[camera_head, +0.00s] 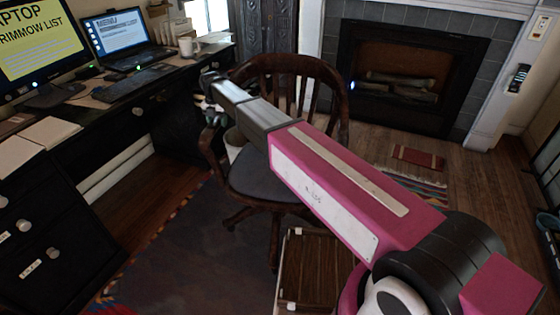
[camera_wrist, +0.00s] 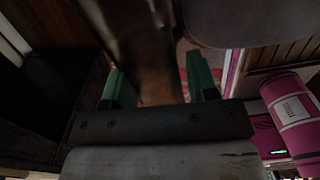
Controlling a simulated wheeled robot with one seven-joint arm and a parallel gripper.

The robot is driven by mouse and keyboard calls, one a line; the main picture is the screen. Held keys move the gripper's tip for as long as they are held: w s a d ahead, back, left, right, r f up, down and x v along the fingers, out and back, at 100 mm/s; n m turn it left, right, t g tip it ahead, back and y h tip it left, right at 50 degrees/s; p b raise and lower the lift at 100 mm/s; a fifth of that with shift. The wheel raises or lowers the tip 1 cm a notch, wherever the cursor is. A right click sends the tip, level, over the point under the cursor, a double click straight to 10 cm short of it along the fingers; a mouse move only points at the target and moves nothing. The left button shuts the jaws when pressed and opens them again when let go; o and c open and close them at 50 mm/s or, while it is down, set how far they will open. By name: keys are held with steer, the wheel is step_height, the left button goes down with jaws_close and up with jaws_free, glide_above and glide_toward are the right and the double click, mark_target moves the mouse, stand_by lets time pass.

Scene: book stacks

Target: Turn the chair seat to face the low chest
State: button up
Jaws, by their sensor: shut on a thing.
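The dark wooden chair (camera_head: 335,100) stands mid-view with a curved slatted back and a dark seat pad (camera_head: 262,183). Its back is toward the fireplace side. My gripper (camera_head: 207,98) is at the chair's left armrest, beside the desk. In the wrist view its green fingers (camera_wrist: 155,88) are on both sides of a dark wooden piece (camera_wrist: 140,45), apparently the armrest. The seat edge (camera_wrist: 235,20) shows at upper right there. A dark drawer unit (camera_head: 60,222) with pale knobs stands at lower left; I cannot tell whether it is the low chest.
A fireplace (camera_head: 405,80) is behind the chair. The dark rug (camera_head: 175,245) has bare space at front left.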

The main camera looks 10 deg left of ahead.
mark_target(215, 127)
steer(key=shift+s, duration=0.1)
steer(key=shift+s+d+n, duration=0.2)
steer(key=shift+s+n, duration=0.45)
steer(key=shift+s, duration=0.7)
steer(key=shift+s+d+n, duration=0.2)
steer(key=shift+s+n, duration=0.45)
steer(key=shift+s, duration=0.65)
steer(key=shift+s, duration=0.1)
steer(key=shift+s+d+n, duration=0.35)
steer(key=shift+s+n, duration=0.05)
steer(key=shift+s, duration=0.45)
steer(key=shift+s+d+n, duration=0.35)
steer(key=shift+s+n, duration=0.05)
steer(key=shift+s, duration=0.4)
steer(key=shift+s+d+n, duration=0.35)
steer(key=shift+s+n, duration=0.05)
steer(key=shift+s, duration=0.45)
steer(key=shift+s, duration=0.1)
steer(key=shift+s+d+n, duration=0.45)
steer(key=shift+s+d, duration=0.1)
steer(key=shift+s, duration=0.25)
steer(key=shift+s+d+n, duration=0.45)
steer(key=shift+s+d, duration=0.1)
steer(key=shift+s, duration=0.25)
